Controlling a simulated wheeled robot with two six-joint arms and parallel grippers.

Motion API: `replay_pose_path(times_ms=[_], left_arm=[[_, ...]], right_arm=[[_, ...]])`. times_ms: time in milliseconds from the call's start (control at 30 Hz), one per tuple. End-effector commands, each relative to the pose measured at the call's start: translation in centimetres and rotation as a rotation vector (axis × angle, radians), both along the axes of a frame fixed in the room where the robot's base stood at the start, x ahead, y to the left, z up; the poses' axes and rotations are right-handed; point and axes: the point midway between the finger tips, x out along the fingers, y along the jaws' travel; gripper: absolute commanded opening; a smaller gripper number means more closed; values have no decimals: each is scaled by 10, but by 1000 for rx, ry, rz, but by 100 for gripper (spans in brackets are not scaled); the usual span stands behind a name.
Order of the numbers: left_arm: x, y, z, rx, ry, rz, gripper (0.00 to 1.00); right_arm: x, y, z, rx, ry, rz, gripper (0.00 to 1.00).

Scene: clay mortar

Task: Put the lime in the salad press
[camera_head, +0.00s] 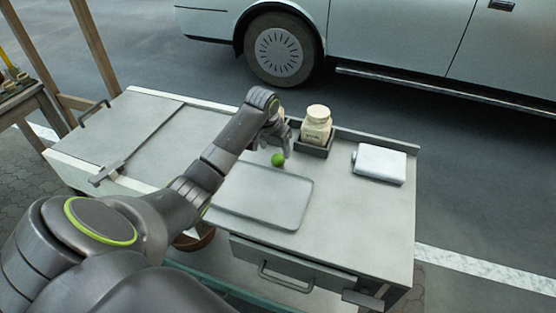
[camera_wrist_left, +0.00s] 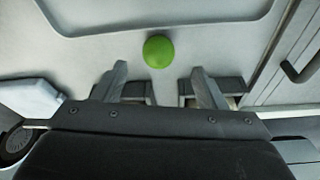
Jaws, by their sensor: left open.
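The lime (camera_head: 278,160) is a small green ball on the grey cart top, just behind the shallow grey tray (camera_head: 262,196). My left gripper (camera_head: 284,149) is above the cart top beside the lime. In the left wrist view the lime (camera_wrist_left: 158,51) lies just beyond the gap between the open fingers (camera_wrist_left: 158,70), and nothing is between them. I cannot make out a salad press in either view. My right gripper is not in view.
A cream jar (camera_head: 317,124) stands in a dark holder (camera_head: 314,149) behind the gripper. The cart's front has a drawer handle (camera_head: 288,281). A parked vehicle (camera_head: 400,45) is behind.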

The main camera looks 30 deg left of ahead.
Motion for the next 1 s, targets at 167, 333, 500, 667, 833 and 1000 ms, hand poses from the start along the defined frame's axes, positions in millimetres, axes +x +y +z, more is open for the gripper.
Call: replay_pose_path(times_ms=[167, 333, 500, 667, 833, 1000], left_arm=[[3, -2, -16, -3, 5, 0, 65], [9, -3, -40, -2, 3, 0, 65], [12, -2, -51, 0, 1, -1, 65], [13, -2, -51, 0, 0, -1, 65], [12, -2, -51, 0, 0, -1, 51], [12, -2, -51, 0, 0, -1, 28]], right_arm=[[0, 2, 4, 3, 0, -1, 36], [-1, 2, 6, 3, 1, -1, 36], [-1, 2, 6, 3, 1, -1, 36], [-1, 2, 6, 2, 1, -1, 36], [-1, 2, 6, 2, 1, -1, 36], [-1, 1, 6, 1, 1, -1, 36]])
